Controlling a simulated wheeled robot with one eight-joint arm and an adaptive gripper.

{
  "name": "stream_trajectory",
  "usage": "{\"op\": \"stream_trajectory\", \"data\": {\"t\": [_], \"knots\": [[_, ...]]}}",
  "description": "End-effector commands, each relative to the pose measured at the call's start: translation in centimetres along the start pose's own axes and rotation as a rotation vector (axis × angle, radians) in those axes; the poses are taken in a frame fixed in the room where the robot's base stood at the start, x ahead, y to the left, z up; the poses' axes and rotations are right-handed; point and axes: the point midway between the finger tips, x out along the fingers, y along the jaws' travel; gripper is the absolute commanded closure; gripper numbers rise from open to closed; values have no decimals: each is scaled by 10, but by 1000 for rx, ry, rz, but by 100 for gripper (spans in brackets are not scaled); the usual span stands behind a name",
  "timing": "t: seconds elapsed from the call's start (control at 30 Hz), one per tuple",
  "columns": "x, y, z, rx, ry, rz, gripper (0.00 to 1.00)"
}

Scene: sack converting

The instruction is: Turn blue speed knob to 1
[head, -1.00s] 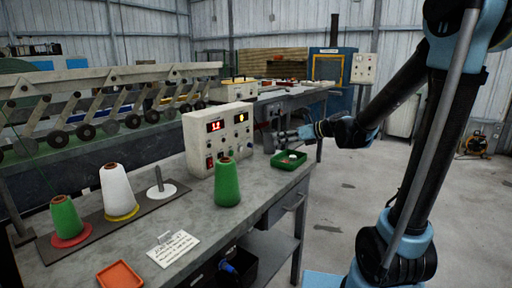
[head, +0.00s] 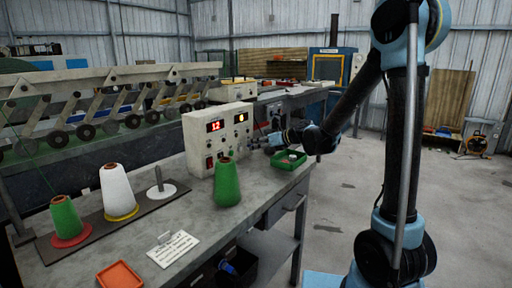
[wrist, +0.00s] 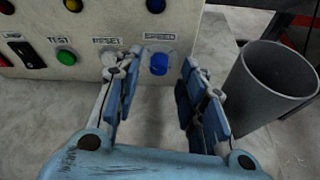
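The blue speed knob (wrist: 159,63) sits low on the front of the pale control box (wrist: 100,22), under a "SPEED" label in the wrist view. My gripper (wrist: 165,92) is open, with one blue-grey finger on each side of the knob's line. The fingers are empty and appear short of the knob, apart from it. In the head view my gripper (head: 258,143) is beside the right edge of the control box (head: 196,150). The knob cannot be made out there. The box's red display (head: 215,126) appears to read 12; the knob's pointer setting is not legible.
A grey cylinder (wrist: 268,80) stands right of my gripper in the wrist view. Left of the knob are a white reset button (wrist: 108,58) and a green test button (wrist: 66,57). A green tray (head: 290,162) and a green cone (head: 227,184) stand on the bench.

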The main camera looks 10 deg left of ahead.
Motion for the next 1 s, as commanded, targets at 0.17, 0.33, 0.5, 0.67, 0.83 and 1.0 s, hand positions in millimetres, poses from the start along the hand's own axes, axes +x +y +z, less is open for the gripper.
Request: {"op": "stream_trajectory", "data": {"t": [0.17,0.33,0.5,0.67,0.83,1.0], "knots": [[10,0,0,-1,1,0,63],[12,0,0,0,1,0,63],[12,0,0,0,0,0,65],[12,0,0,0,0,0,100],[12,0,0,0,0,-1,100],[12,0,0,-16,-1,-8,100]]}}
